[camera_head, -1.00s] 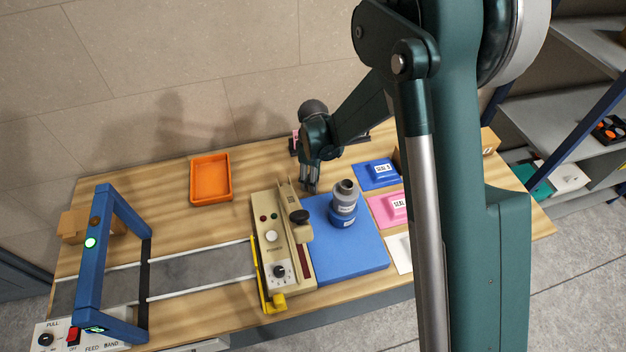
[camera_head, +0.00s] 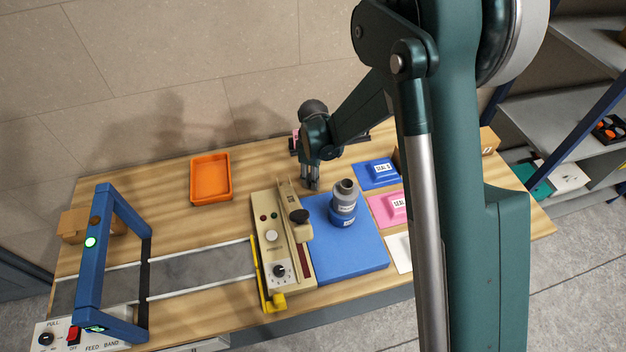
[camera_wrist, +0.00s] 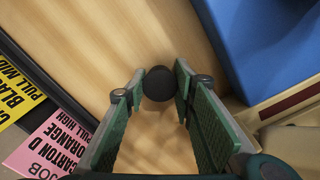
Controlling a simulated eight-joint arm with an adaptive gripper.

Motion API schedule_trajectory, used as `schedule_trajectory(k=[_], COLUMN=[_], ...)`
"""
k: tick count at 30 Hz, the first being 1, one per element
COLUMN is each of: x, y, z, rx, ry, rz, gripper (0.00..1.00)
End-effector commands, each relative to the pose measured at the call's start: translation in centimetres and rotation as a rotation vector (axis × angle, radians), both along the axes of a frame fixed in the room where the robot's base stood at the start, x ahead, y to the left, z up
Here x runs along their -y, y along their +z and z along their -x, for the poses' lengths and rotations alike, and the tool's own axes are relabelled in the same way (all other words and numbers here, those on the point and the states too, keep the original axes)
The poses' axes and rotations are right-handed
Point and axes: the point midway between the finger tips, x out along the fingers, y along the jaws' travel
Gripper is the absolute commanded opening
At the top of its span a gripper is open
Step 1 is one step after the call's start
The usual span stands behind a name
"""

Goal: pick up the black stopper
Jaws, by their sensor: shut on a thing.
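The black stopper (camera_wrist: 159,84) shows in the wrist view as a dark round shape between the fingertips of my gripper (camera_wrist: 158,92). The fingers are shut on it, one green pad on each side. Wood tabletop shows around it. In the head view my gripper (camera_head: 312,186) points down at the table, behind the blue mat and the press.
A beige press (camera_head: 285,240) and a blue mat (camera_head: 355,258) with a grey and blue bottle (camera_head: 344,205) stand in front of my gripper. An orange tray (camera_head: 211,178) lies to the left. Blue (camera_head: 377,174) and pink (camera_head: 388,209) labelled pads lie right. Printed cards (camera_wrist: 50,145) show in the wrist view.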

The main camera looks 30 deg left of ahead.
Motion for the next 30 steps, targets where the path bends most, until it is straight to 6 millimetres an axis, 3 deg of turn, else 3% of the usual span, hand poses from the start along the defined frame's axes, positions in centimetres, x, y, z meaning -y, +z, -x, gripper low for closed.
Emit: schedule_trajectory(k=[14,30], x=[0.0,0.0], y=[0.9,7.1], z=[0.0,0.0], rx=[0.000,0.000], ry=[0.000,0.000], rz=[0.000,0.000], gripper=[0.14,0.14])
